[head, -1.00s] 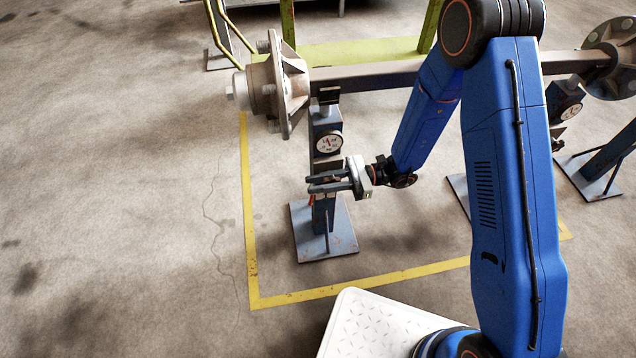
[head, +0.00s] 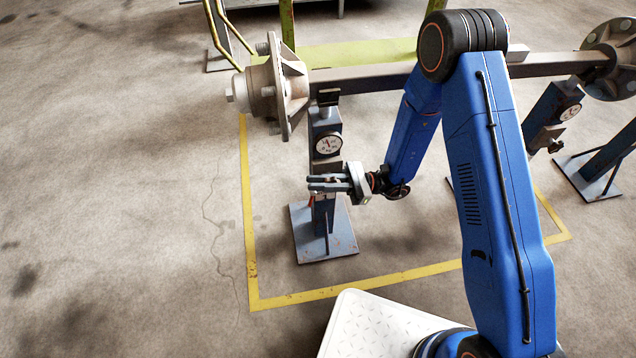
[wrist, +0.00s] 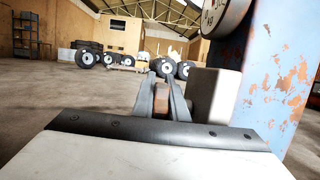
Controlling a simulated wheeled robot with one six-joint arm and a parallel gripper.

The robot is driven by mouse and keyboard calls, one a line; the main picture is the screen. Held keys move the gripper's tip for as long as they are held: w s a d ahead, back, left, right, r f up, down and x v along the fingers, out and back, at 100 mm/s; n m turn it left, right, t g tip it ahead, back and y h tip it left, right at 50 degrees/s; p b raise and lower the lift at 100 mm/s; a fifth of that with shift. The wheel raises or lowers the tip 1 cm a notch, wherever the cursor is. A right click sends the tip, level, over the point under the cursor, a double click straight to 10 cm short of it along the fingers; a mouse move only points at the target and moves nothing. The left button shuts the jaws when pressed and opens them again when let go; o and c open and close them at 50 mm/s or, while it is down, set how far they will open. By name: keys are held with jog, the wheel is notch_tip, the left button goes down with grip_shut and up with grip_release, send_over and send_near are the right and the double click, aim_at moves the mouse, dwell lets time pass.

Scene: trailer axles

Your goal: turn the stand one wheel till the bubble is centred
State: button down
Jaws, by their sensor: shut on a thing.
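A blue stand (head: 325,205) with a square foot plate and a round white dial (head: 328,145) stands under the left end of the axle (head: 370,79). My gripper (head: 313,184) is at the stand's post below the dial. In the wrist view my fingers (wrist: 163,92) are closed on a small brown piece (wrist: 162,100), apparently the wheel's handle; the wheel itself is not clear. A grey block (wrist: 215,97) on the worn blue post is just right of the fingers. A small pale block (head: 517,53) lies on the axle, partly behind my arm; no bubble can be made out.
A hub (head: 277,85) is on the axle's left end, above the stand. A second stand with a dial (head: 569,112) supports the right side. Yellow floor lines (head: 360,282) surround the stands. The floor to the left is clear.

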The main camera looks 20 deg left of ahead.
jog(key=c, duration=2)
grip_release()
jog(key=shift+c, duration=0.2)
jog(key=shift+d, duration=0.1)
jog(key=v, duration=1.7)
jog(key=shift+d, duration=0.15)
jog(key=shift+w, duration=0.1)
